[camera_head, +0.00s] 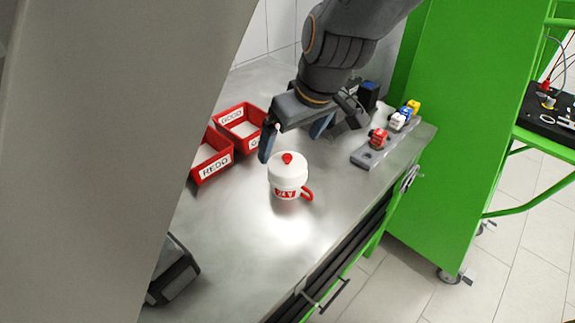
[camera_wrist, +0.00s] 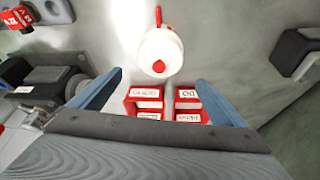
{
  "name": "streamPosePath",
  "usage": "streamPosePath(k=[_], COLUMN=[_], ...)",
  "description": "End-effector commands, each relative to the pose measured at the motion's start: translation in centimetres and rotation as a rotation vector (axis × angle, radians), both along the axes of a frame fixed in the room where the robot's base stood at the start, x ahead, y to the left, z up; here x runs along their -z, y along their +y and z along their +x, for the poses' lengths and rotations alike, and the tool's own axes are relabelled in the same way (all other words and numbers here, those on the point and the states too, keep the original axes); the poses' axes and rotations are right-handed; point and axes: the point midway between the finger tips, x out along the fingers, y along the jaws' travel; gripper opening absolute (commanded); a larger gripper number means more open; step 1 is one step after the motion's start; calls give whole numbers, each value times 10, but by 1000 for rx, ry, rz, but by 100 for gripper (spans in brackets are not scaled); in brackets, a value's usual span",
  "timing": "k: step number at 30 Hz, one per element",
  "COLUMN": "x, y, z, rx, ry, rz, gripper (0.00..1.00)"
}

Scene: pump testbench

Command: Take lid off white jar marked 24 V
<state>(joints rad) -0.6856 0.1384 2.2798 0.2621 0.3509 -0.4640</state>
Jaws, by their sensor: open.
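The white jar (camera_head: 287,190) stands upright on the metal bench, with a red "24 V" label on its front and a red handle on its right side. Its white lid (camera_head: 288,168) with a red knob (camera_head: 287,158) is seated on top. In the wrist view the lid (camera_wrist: 160,48) shows from above with its knob (camera_wrist: 159,67) toward me. My gripper (camera_head: 293,142) is open and empty, above and behind the jar, apart from the lid. In the wrist view the fingers (camera_wrist: 158,92) are wide apart, with the jar beyond their tips.
A dark box (camera_head: 174,270) sits at the front left. The bench in front of the jar is clear.

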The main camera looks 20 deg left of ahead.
Motion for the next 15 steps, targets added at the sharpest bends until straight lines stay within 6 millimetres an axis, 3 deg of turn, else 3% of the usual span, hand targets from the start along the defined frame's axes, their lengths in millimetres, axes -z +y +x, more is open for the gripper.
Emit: streamPosePath(k=[15], x=[47], y=[10], z=[11], rx=[5], ry=[3], rz=[-3], gripper=[95])
